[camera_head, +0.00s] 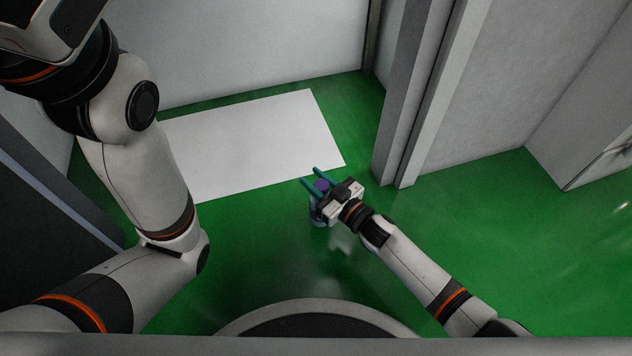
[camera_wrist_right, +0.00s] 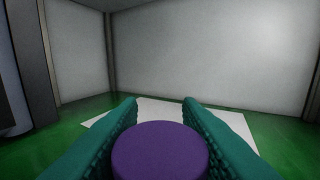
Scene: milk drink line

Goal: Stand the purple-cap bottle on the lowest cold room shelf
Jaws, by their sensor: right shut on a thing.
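The purple-cap bottle (camera_head: 321,186) is in my right gripper (camera_head: 318,180), seen from above in the head view. Its purple cap (camera_wrist_right: 160,152) fills the lower middle of the right wrist view, between the two teal fingers. The right gripper is shut on the bottle. The bottle looks roughly upright, held near the front right corner of a white flat panel (camera_head: 250,140) that is low over the green floor. I cannot tell whether this panel is the lowest shelf. My left arm comes in from the left, but its gripper is out of view.
Pale walls (camera_head: 260,45) stand behind the white panel. A grey door post (camera_head: 412,100) rises to the right of the bottle. A grey box-like unit (camera_head: 590,120) is at the far right. The green floor (camera_head: 270,250) around the bottle is clear.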

